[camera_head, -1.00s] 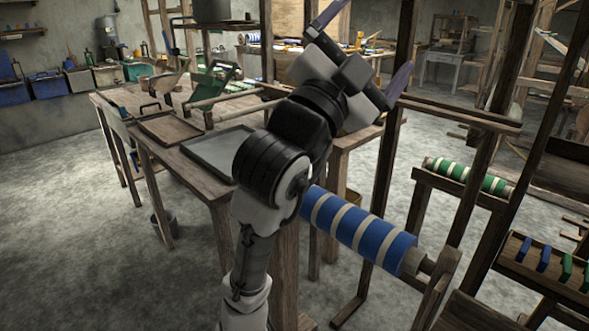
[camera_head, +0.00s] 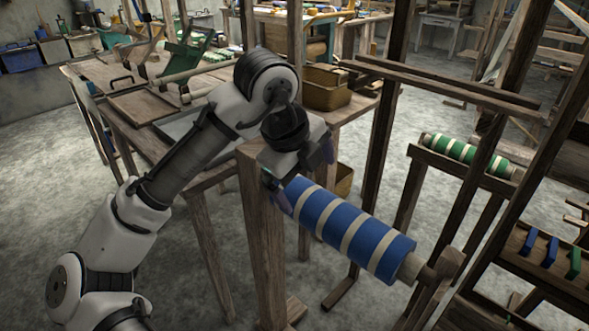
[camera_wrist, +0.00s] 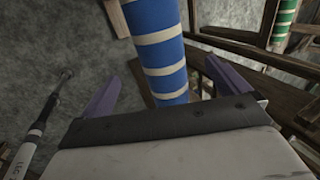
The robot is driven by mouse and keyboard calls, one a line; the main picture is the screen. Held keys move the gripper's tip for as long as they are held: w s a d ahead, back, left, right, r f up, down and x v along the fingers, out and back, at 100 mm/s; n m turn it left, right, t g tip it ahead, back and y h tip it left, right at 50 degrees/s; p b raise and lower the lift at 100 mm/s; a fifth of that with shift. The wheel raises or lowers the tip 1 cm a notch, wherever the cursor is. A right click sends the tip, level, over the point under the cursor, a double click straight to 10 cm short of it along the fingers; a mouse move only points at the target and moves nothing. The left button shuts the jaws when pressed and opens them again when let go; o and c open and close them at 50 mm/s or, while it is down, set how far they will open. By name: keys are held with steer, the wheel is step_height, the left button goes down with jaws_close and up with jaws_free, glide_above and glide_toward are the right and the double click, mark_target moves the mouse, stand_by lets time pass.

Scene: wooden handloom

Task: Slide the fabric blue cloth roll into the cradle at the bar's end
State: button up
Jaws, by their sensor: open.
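The blue cloth roll (camera_head: 355,232) with cream bands slants down to the right in the head view. A bare wooden bar end (camera_head: 409,268) sticks out of its right end and meets a wooden end piece (camera_head: 446,263), perhaps the cradle. The roll's left end is near a thick wooden post (camera_head: 262,235), partly hidden by my gripper (camera_head: 303,177). My gripper is open at that left end, its purple fingers on either side of the roll. In the wrist view the roll (camera_wrist: 159,47) runs between the open fingers (camera_wrist: 160,88); I cannot tell whether they touch it.
A wooden workbench (camera_head: 135,107) with trays stands at the left, behind my arm. Upright loom posts (camera_head: 380,150) rise behind the roll. A green striped roll (camera_head: 468,152) lies on a rack at the right. A rack with blue and green blocks (camera_head: 545,255) is at lower right.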

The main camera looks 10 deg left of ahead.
mark_target(323, 214)
stand_by(0.3)
steer(key=x, duration=1.3)
steer(key=shift+f, duration=0.45)
steer(key=c, duration=1.9)
steer(key=shift+d, duration=0.1)
